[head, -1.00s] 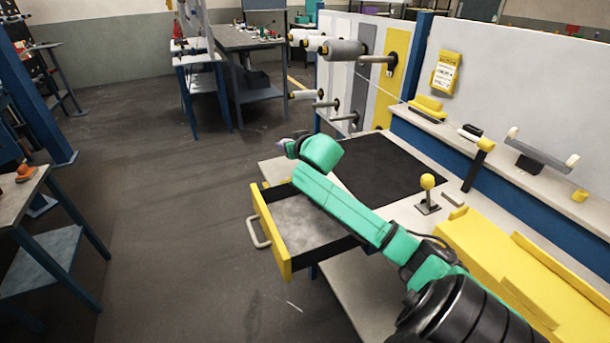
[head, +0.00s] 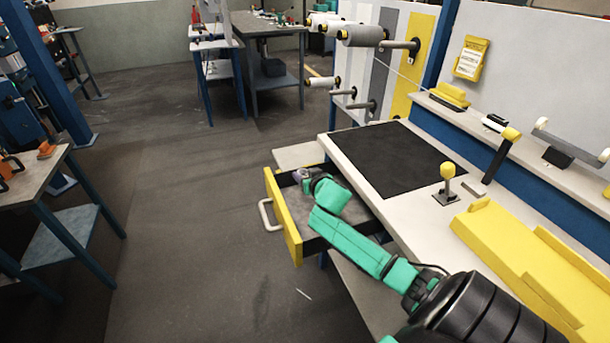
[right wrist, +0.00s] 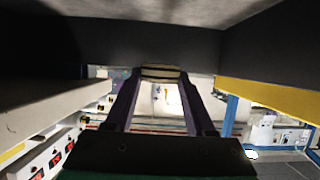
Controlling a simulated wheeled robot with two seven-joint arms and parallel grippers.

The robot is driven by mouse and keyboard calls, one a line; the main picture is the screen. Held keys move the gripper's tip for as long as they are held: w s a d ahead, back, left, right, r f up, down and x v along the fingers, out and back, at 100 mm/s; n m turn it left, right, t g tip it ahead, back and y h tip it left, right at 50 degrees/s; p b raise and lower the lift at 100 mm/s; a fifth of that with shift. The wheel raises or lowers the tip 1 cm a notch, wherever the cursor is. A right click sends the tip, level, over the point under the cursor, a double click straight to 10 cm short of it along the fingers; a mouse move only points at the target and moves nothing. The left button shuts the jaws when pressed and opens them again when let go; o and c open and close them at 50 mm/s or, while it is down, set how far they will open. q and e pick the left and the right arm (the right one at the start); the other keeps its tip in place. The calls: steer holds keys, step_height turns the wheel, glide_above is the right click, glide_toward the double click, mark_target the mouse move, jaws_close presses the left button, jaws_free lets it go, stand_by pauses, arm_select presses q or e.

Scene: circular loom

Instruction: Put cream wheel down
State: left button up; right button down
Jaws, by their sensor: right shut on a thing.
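My right gripper (head: 301,176) is low over the open drawer (head: 284,218), at its far end. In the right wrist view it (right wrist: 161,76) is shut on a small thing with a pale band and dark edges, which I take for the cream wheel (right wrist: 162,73). The wheel is seen edge-on between the fingertips. The drawer's dark wall and grey floor fill the top of that view, close to the wheel. I cannot tell whether the wheel touches the drawer. In the head view the wheel is too small to make out. My left gripper is not in view.
The drawer has a yellow front and sticks out from the pale bench (head: 345,150). A black mat (head: 395,160) lies on the bench. A yellow-knobbed lever (head: 447,182) and a yellow tray (head: 500,240) stand at right. The floor left of the drawer is clear.

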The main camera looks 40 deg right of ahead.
steer(key=shift+f, duration=0.5)
steer(key=shift+c, duration=1.2)
jaws_free()
steer(key=shift+r, duration=0.25)
steer(key=p+v, duration=0.9)
steer(key=v, duration=0.3)
steer(key=shift+r, duration=0.4)
